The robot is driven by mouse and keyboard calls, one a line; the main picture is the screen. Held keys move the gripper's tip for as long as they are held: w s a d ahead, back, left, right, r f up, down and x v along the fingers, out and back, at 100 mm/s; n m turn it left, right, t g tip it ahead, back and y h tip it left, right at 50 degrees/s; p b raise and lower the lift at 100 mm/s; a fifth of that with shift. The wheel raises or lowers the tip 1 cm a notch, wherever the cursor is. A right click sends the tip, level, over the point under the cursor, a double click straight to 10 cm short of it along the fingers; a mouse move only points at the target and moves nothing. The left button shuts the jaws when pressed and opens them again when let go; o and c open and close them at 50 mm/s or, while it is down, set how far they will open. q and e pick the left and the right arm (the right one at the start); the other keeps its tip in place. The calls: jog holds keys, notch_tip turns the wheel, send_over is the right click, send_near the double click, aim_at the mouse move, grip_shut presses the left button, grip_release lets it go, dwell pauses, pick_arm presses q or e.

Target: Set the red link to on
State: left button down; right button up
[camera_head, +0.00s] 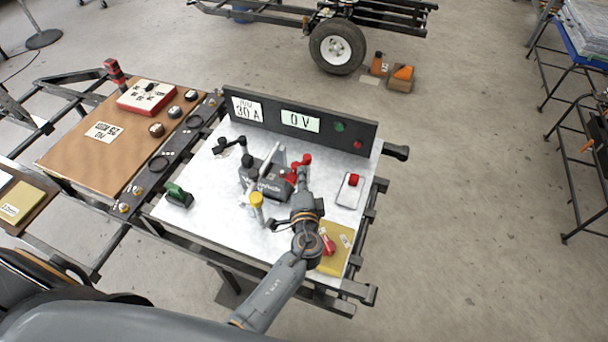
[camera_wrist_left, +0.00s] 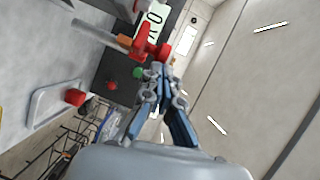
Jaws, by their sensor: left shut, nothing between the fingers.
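A red link (camera_head: 300,165) with rounded knobs stands at the right end of the dark device (camera_head: 268,183) in the middle of the metal table. It also shows in the left wrist view (camera_wrist_left: 143,42), joined to an orange piece. My left gripper (camera_head: 303,176) reaches up from below. Its fingers (camera_wrist_left: 160,70) are closed with nothing between them, just below the red link in the wrist view. I cannot tell whether they touch it. The device is partly hidden by the link and gripper. My right gripper is not in view.
A dark panel (camera_head: 270,119) reading 30 A and 0 V, with green and red buttons, stands at the back. A white plate with a red knob (camera_head: 354,180) lies at right. A yellow board (camera_head: 333,262) is in front.

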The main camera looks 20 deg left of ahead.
aim_at(292, 167)
pick_arm(q)
jog(key=a+m+h, duration=0.1)
jog(key=h, duration=0.1)
jog(key=a+m+t+h, duration=0.1)
jog(key=shift+s+a+m+h+b, duration=0.2)
jog(key=shift+m+h+b, duration=0.1)
jog(key=shift+m+h, duration=0.1)
jog(key=shift+w+a+m+h+b, duration=0.15)
jog(key=shift+a+m+h+b, duration=0.15)
jog(key=shift+a+m+h, duration=0.4)
jog(key=shift+w+a, duration=0.1)
jog(key=shift+a, duration=0.05)
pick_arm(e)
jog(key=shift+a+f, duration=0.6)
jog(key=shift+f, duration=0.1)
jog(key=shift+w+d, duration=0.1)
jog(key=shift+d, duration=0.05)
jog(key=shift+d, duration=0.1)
